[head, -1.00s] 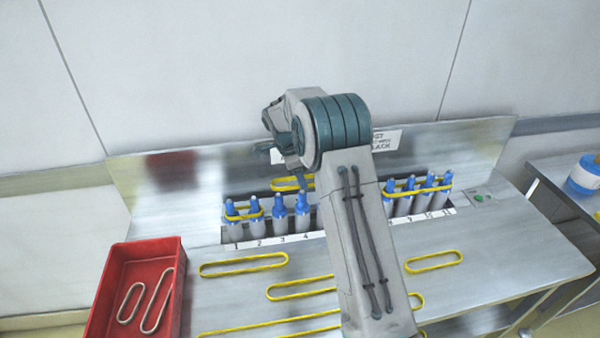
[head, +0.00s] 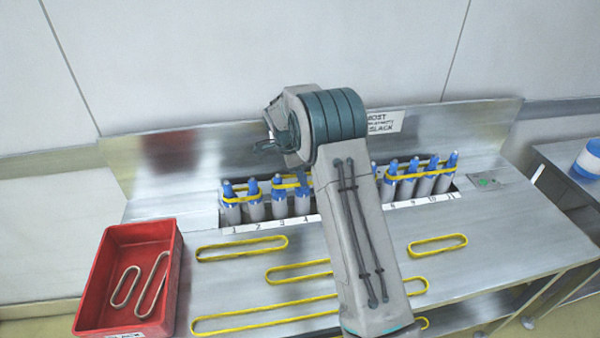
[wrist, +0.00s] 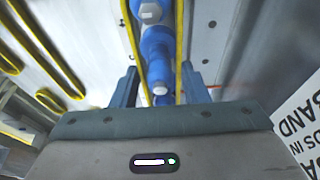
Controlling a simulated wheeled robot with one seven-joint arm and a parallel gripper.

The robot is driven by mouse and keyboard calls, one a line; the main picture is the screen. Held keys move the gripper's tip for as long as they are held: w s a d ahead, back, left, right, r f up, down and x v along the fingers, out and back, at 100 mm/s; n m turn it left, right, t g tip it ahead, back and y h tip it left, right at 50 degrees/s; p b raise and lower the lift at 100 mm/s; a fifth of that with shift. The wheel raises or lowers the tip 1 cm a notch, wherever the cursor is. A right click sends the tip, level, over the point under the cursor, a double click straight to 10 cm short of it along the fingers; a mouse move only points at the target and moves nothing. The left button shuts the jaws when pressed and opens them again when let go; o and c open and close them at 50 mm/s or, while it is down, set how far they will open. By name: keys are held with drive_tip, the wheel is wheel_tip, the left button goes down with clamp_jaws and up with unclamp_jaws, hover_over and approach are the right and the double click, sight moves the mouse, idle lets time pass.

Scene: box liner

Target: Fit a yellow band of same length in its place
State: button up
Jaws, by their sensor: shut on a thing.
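A row of blue-topped grey posts (head: 254,200) stands in a numbered slot along the back of the bench. A yellow band (head: 233,199) lies around the tops at the left end. Another yellow band (head: 405,177) loops the right-hand posts. My gripper (wrist: 159,75) is shut on a yellow band (wrist: 179,35), whose two strands run either side of blue post tops (wrist: 157,45) in the wrist view. In the head view part of this band (head: 288,186) shows near posts 3 and 4. My arm hides the middle posts, so I cannot tell how the band sits there.
Several loose yellow bands (head: 242,248) lie flat on the bench front (head: 215,275). A red bin (head: 172,262) at the left holds two pale bands (head: 126,285). A sign (head: 384,122) leans at the back. A side table (head: 565,170) stands right.

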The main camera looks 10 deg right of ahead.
drive_tip(key=shift+f, duration=0.15)
drive_tip(key=o, duration=1)
drive_tip(key=shift+o, duration=0.2)
drive_tip(key=b+v, duration=0.2)
drive_tip(key=v, duration=1.1)
drive_tip(key=s+d+r+n+y, duration=0.1)
drive_tip(key=s+d+r+n, duration=0.1)
drive_tip(key=s+r+n, duration=0.5)
drive_tip(key=s+d+f+n+t+y, duration=0.1)
drive_tip(key=s+n, duration=0.4)
drive_tip(key=s, duration=1)
drive_tip(key=s+d+f+n+t+y, duration=0.1)
drive_tip(key=s+f+n, duration=0.3)
drive_tip(key=s, duration=1.1)
drive_tip(key=shift+s+f+n+t, duration=0.2)
drive_tip(key=shift+n+t, duration=0.3)
drive_tip(key=shift+n, duration=0.6)
drive_tip(key=shift+d, duration=0.1)
